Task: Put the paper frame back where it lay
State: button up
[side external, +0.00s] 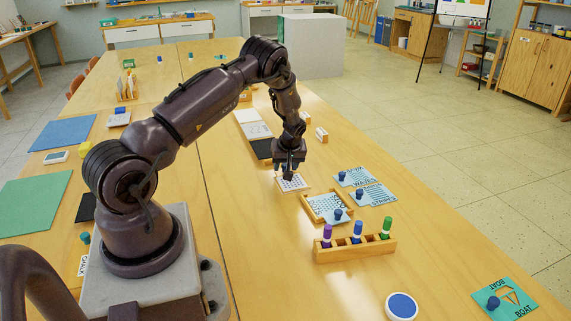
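My gripper (289,168) points down over the long wooden table, just above a small white patterned sheet (293,184) with a thin wooden-coloured edge. This sheet may be the paper frame, but it is too small to be sure. I cannot tell whether the fingers touch it or how far apart they are. To its right and nearer the camera, a shallow wooden tray (312,217) holds a light-blue patterned plate with a blue knob.
Blue knobbed plates (373,195) lie right of the tray. A wooden block with several markers (355,250) stands nearer the camera. A round blue pad (401,306) and a boat plate (505,300) lie at the front right. A dark-and-white set (254,130) lies behind my gripper.

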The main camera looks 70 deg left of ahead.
jog(key=s+d+r+m+t+h, duration=0.1)
jog(key=d+r+m+t, duration=0.15)
jog(key=d+r, duration=1.1)
jog(key=s+d+r+m+t+h, duration=0.15)
jog(key=d+r+m, duration=0.25)
jog(key=d+r, duration=0.9)
jog(key=s+d+r+m+h, duration=0.1)
jog(key=s+d+r+m, duration=0.2)
jog(key=s, duration=0.4)
jog(key=s+d+r+m+t+h, duration=0.1)
jog(key=s+d+r+m, duration=0.3)
jog(key=s+d+m, duration=0.2)
jog(key=shift+s+d+r+t, duration=0.25)
jog(key=shift+s+d+t, duration=0.05)
jog(key=shift+s+d, duration=0.6)
jog(key=shift+m, duration=0.25)
